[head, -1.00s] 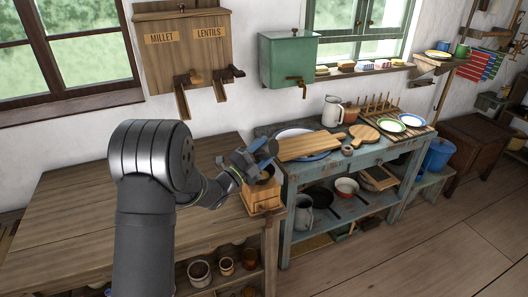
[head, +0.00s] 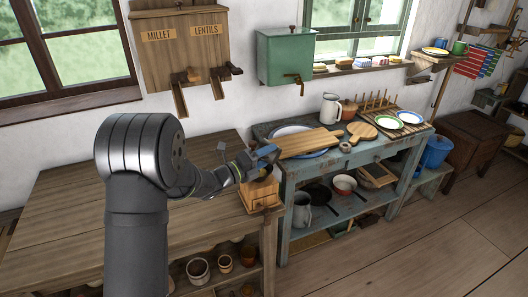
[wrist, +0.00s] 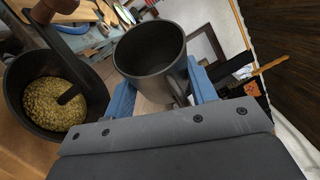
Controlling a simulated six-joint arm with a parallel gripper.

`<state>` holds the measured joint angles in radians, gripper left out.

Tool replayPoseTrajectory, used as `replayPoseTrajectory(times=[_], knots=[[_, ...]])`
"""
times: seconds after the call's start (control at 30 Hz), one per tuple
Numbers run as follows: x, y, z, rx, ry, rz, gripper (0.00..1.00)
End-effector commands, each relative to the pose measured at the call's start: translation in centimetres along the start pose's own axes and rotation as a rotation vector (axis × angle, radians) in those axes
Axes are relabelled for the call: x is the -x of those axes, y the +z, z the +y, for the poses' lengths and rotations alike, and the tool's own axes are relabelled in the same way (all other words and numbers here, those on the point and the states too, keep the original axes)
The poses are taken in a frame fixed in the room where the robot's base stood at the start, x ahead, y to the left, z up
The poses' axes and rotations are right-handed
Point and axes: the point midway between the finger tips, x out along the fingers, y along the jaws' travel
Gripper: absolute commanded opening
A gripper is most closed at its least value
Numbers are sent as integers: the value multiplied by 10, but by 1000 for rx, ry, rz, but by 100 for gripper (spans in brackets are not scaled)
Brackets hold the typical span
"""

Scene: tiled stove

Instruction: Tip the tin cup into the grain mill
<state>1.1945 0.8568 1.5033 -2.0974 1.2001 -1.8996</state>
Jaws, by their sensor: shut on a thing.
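My gripper (head: 266,153) is shut on the dark grey tin cup (wrist: 176,73), its blue fingers on either side of it in the wrist view. The cup's mouth faces the wrist camera; its inside looks dark, with no grain visible on the part that shows. In the head view I cannot make out the cup clearly at the gripper. The grain mill (head: 260,198) is a wooden box at the bench's right end, just below my gripper. Its dark round hopper (wrist: 93,90) lies left of the cup in the wrist view and holds yellow-green grain (wrist: 50,100).
The mill's crank with a wooden knob (wrist: 45,10) rises over the hopper. The blue-grey table (head: 330,165) beside the bench (head: 110,205) bears boards and plates. Millet and lentil dispensers (head: 182,55) hang on the wall. Most of the bench top is clear.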

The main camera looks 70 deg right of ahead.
Motion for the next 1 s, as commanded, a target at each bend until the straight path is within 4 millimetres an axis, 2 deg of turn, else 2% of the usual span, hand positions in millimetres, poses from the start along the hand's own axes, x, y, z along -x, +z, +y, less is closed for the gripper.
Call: replayPoseTrajectory(times=[0.23, 0.6, 0.8, 1.0], knots=[[-2, -1, -8, -421, 171, 91, 28], [3, 6, 0, -958, 394, 209, 28], [5, 9, 6, -1092, 450, 237, 28], [6, 10, 7, -1130, 465, 245, 28]])
